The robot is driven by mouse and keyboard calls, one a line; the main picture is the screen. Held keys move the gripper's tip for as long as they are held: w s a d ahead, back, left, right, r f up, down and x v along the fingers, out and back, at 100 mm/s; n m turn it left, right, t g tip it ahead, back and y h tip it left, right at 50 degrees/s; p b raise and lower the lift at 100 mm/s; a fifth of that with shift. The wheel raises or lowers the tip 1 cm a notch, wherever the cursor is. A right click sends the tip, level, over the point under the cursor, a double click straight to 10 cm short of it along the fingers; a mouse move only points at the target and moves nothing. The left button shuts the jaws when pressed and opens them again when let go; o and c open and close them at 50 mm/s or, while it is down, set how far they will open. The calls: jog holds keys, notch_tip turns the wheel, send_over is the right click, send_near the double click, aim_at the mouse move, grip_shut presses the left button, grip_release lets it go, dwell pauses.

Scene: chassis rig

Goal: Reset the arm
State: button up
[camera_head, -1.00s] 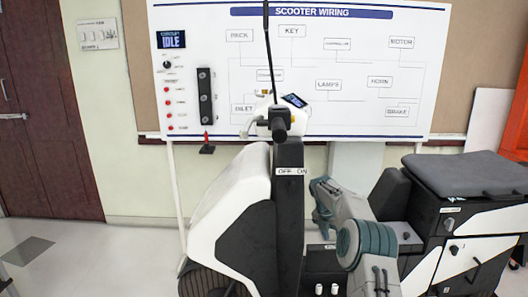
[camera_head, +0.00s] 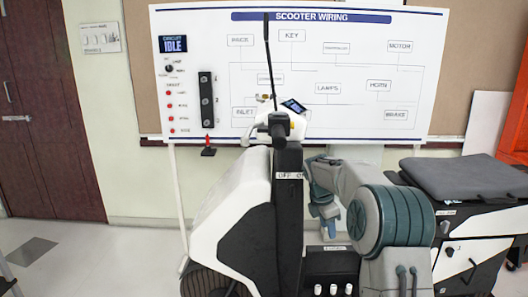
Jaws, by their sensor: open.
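My arm, grey with teal joints, is in the head view, in front of the scooter's right side. It is bent, with its large elbow joint close to the camera. Its far end hangs downward just right of the scooter's dark front column (camera_head: 288,215). My gripper (camera_head: 330,229) is at that far end, small and partly hidden by my own arm. It is open, and I see nothing held in it.
A white and black scooter (camera_head: 228,215) stands ahead, with a grey seat (camera_head: 468,176) at right. A "Scooter Wiring" board (camera_head: 330,75) stands behind; its display (camera_head: 172,43) reads IDLE. Several white knobs (camera_head: 333,289) sit low in front. Open floor (camera_head: 95,250) lies at left.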

jog(key=s+a+r+m+y+p, duration=0.1)
jog(key=s+r+m, duration=0.35)
jog(key=s, duration=0.45)
jog(key=s+a+r+m+t+p, duration=0.1)
jog(key=s+r+m+p, duration=0.15)
jog(key=s+m, duration=0.45)
jog(key=s+a+r+m+y, duration=0.1)
jog(key=s+a+r+m, duration=0.2)
jog(key=s, duration=0.8)
jog(key=s+f+m+p, duration=0.1)
jog(key=s+f+m, duration=0.1)
jog(key=s+m, duration=0.4)
jog(key=s, duration=0.4)
jog(key=shift+s+d+t+y+p, duration=0.3)
jog(key=shift+s+d+y+p, duration=0.05)
jog(key=shift+s+y, duration=0.05)
